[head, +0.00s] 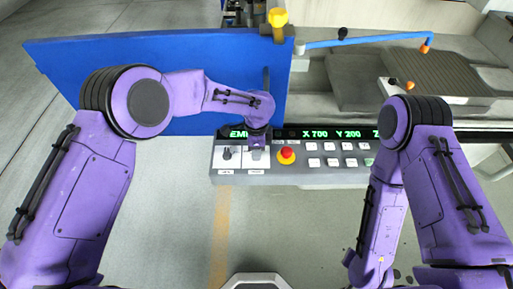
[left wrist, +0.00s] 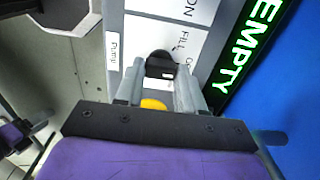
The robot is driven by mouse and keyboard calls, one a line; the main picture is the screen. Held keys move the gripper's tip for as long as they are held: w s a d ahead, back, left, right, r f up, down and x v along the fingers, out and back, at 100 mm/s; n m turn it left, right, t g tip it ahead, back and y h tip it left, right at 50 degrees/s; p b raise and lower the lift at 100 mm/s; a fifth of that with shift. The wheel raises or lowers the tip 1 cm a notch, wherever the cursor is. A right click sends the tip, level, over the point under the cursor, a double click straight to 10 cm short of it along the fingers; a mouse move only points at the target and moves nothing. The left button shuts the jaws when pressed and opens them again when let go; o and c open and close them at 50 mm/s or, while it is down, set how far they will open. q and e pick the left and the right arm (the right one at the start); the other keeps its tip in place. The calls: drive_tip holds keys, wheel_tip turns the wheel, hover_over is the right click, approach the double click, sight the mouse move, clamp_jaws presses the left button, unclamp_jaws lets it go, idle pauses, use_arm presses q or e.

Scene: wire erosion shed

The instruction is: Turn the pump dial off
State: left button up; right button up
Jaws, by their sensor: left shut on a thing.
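The pump dial (left wrist: 160,65) is a black knob on a white plate, with a small "Pump" label (left wrist: 113,47) at the panel's edge. In the left wrist view, my left gripper (left wrist: 158,80) is shut on it, a grey finger on either side. The printed words "FILL" and "ON" show by the dial; other lettering is partly covered. In the head view my left gripper (head: 257,143) comes down on the control panel (head: 330,178) from above and hides the dial. My right arm is bent at the right; its gripper is out of the picture.
A second black dial (head: 227,153) is just left of my left gripper. A red emergency button (head: 286,154) and several white buttons are to the right. A green-lettered display (head: 330,133) runs above them. A blue panel (head: 170,75) stands behind my left arm.

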use_arm(q)
drive_tip(key=shift+s+a+f, duration=0.1)
drive_tip(key=shift+f, duration=0.05)
drive_tip(key=o, duration=1)
drive_tip(key=shift+o, duration=0.2)
drive_tip(key=shift+r, duration=0.35)
wheel_tip(320, 180, up, 10)
drive_tip(key=b, duration=0.2)
drive_tip(key=shift+f, duration=0.1)
